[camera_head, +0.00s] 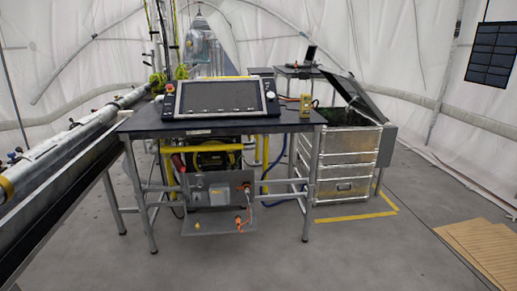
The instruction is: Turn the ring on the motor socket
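A grey metal panel with a box and connectors (213,197) sits low under the front of the dark table (215,125). An orange connector (239,222) shows at its right side, and a small orange-yellow part (197,226) lies lower left. These are too small to tell which is the motor socket or its ring. Neither of my grippers is in view.
A framed flat screen console (220,97) and a yellow device (305,105) stand on the table. A metal drawer case (345,165) with a raised lid stands right, inside yellow floor tape (345,218). A long pipe rig (70,145) runs along the left. Front floor is clear.

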